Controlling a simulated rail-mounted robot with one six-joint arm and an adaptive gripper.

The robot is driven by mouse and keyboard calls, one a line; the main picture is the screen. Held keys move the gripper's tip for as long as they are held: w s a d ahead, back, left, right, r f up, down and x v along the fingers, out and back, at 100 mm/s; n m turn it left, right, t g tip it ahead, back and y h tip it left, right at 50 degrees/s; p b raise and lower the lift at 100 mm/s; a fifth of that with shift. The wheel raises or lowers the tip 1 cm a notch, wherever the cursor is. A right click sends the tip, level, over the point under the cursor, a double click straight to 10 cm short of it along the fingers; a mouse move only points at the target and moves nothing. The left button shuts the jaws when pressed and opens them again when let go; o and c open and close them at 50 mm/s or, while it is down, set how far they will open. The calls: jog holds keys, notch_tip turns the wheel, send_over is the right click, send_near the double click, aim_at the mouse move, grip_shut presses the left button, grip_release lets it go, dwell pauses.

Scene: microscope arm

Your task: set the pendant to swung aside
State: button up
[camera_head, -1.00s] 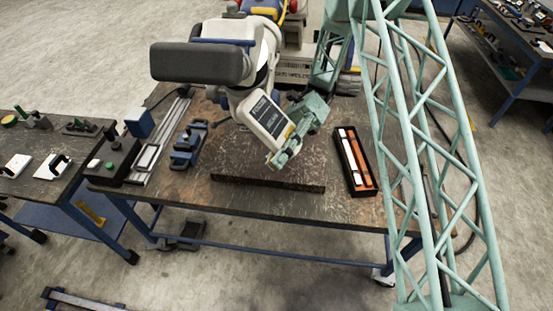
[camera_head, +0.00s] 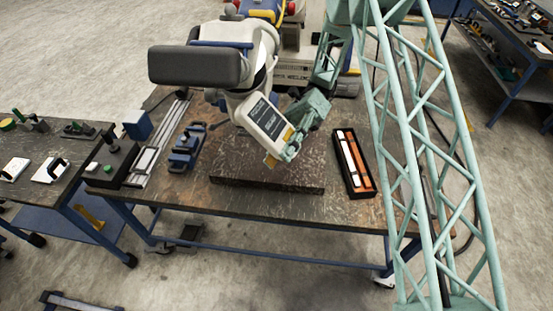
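A white panel with a dark label or screen (camera_head: 266,115) hangs tilted over the middle of the workbench; it looks like the pendant. It hangs below a white body with a thick grey block (camera_head: 195,65). My teal gripper (camera_head: 286,153) is at the panel's lower right end and overlaps its edge. Contact cannot be made out. The fingers are small and partly hidden by the panel, so I cannot tell whether they are open or shut.
The workbench (camera_head: 250,203) carries a dark raised block (camera_head: 265,182) under the panel. A black tray (camera_head: 354,163) with white and orange pieces lies to the right. Blue clamps (camera_head: 186,146) and a rail (camera_head: 160,140) lie to the left. My teal lattice arm (camera_head: 425,160) crosses the right side.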

jog(key=shift+v, duration=2.3)
jog(key=shift+c, duration=0.3)
